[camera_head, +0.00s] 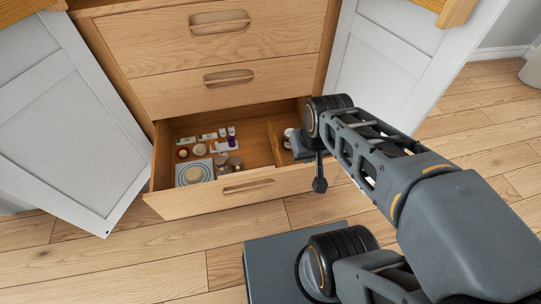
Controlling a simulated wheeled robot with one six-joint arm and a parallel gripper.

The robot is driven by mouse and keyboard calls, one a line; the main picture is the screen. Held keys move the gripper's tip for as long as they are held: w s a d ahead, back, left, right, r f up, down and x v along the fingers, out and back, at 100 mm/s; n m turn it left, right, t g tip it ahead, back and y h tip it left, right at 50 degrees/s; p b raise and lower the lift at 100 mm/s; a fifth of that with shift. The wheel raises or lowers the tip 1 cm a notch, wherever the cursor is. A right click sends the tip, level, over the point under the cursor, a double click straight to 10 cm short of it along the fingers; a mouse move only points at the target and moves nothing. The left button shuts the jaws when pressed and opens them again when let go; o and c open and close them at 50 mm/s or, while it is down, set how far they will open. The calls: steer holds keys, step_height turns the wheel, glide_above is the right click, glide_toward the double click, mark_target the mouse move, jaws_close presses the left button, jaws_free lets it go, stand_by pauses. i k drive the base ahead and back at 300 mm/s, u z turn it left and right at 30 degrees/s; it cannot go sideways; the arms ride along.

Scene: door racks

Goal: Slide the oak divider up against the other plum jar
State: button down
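The open bottom drawer (240,198) holds the task's objects. A thin oak divider (273,143) stands upright across it, right of the middle, with bare floor to its left. Two small purple-topped containers (227,135) stand near the back, left of the divider. A small dark-reddish jar (183,153) is at the far left. Another small round jar (289,134) is right of the divider, partly hidden; its colour is hard to tell. My gripper (302,146) appears as a dark shape over the drawer's right part, largely hidden by my wrist; its fingers do not show clearly.
Pale jars (228,161), a light tray (195,172) with a round dish, and small boxes (208,136) fill the drawer's left side. Two closed drawers (230,55) are above. White doors stand open at left (75,120) and right (385,60). Wooden floor (150,270) lies in front.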

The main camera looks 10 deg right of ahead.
mark_target(275, 146)
steer(key=k, duration=0.6)
steer(key=u, duration=1.25)
steer(key=i, duration=1.1)
steer(key=z, duration=0.95)
